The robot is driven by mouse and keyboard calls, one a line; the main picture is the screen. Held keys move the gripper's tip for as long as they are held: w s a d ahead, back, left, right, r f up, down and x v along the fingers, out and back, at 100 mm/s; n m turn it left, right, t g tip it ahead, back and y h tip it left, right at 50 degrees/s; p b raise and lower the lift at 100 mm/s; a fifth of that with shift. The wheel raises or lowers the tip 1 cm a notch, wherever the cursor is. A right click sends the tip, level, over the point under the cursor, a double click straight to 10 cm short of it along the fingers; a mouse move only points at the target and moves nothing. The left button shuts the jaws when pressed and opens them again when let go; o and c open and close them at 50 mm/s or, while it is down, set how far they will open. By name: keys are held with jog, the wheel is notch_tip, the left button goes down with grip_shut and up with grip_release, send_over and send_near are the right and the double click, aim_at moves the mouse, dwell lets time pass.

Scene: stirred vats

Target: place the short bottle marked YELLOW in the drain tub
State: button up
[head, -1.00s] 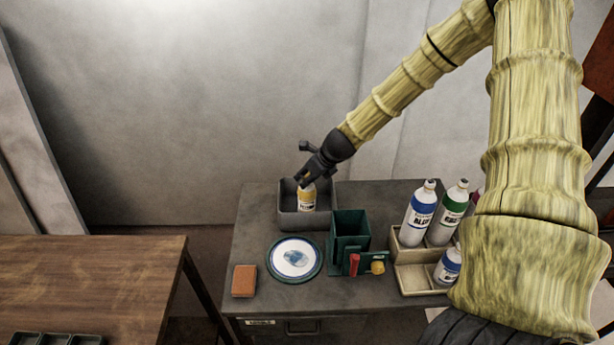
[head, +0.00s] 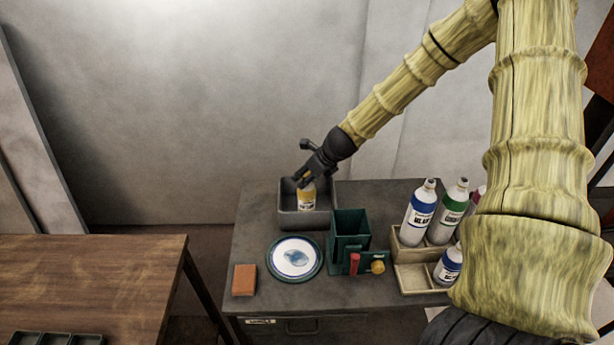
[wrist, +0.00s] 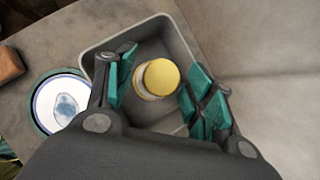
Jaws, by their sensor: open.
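The short bottle (head: 307,198) with a yellow band stands upright in the grey drain tub (head: 290,220) at the back of the grey table. In the wrist view its yellow top (wrist: 161,77) shows between my finger pads, with a gap on both sides. My gripper (head: 302,182) is open around the bottle's top and reaches down into the tub from above. In the wrist view the green-padded fingers (wrist: 155,88) are spread apart, and the tub's rim (wrist: 125,33) runs around them. The label's writing is too small to read.
A green holder (head: 349,228) with a red and a yellow item stands right of the tub's front. A plate (head: 295,258) and an orange block (head: 244,280) lie in front. Tall bottles (head: 419,212) stand in a beige rack (head: 410,275) at the right.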

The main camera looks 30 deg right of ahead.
jog(key=v, duration=1.1)
jog(key=shift+r+b, duration=0.2)
jog(key=shift+b, duration=0.2)
